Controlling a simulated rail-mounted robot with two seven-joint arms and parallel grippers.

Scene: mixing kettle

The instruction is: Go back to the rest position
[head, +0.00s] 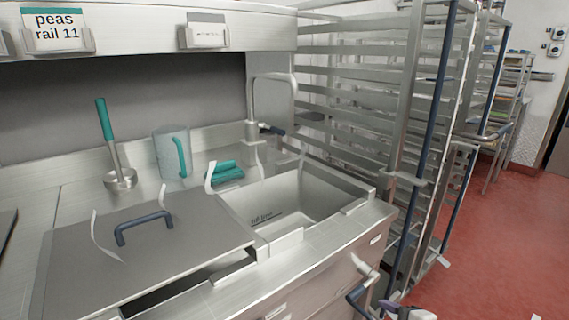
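No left arm or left gripper shows in the head view. At the bottom edge, right of the counter front, a pale and dark-blue jointed part (364,288) shows, cut off by the frame. It may be my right gripper, but I cannot tell for sure or see whether it is open. Nothing is clearly held there. The steel lid (165,245) with a dark-blue handle (143,227) lies on the counter at left. Behind it stand a teal-handled utensil (108,135) and a clear jug (170,148) with a teal handle.
A folded teal cloth (226,173) lies beside the sink (298,203) and tap (253,110). A tall rack (420,130) stands right of the counter. Red floor (500,240) is open at right. Thin pale strips of unclear nature show above the counter.

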